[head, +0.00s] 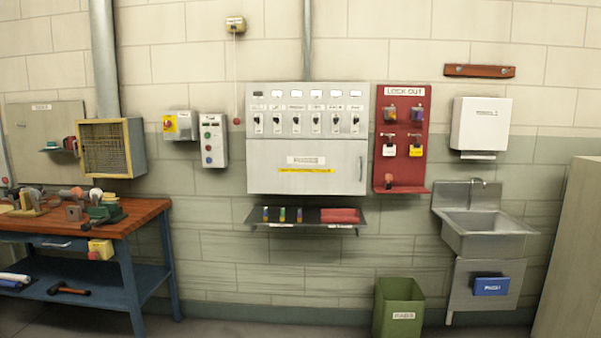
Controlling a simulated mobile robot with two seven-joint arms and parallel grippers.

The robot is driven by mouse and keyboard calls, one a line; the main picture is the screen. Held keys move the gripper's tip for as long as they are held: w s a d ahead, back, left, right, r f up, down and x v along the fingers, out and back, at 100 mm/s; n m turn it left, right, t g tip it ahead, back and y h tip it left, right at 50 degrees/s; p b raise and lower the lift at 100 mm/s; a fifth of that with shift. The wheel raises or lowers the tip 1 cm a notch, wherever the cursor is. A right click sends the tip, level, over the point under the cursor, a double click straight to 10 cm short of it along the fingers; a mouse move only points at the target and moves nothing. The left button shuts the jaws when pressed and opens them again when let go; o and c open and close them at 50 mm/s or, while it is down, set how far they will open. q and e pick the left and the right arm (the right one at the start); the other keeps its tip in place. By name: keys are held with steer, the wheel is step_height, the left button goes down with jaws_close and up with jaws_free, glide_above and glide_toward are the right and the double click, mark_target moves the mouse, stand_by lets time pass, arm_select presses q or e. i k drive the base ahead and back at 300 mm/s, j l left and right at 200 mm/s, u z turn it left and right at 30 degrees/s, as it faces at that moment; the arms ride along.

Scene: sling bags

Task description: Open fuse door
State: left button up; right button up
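The fuse door is most likely the closed grey lower panel (270,165) of the wall-mounted electrical box in the middle of the head view. It carries a white label plate (306,160) and a yellow strip (306,170). A small upright handle (361,168) sits at its right edge. Above the door, the box's upper panel (305,98) has a row of several black switches. The door looks flush with the box, and its inside is hidden. Neither of my grippers shows in the head view.
A dark shelf (268,219) hangs just below the box. A red lockout board (405,178) is right of the handle. A workbench (145,212) stands left, a sink (486,240) right, a green bin (385,312) on the floor. Floor before the box looks clear.

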mark_target(277, 167)
steer(key=i+u, duration=0.1)
steer(key=i, duration=0.55)
steer(key=i+l+u, duration=0.1)
steer(key=i, duration=0.55)
steer(key=i+l+u, duration=0.1)
steer(key=i, duration=0.55)
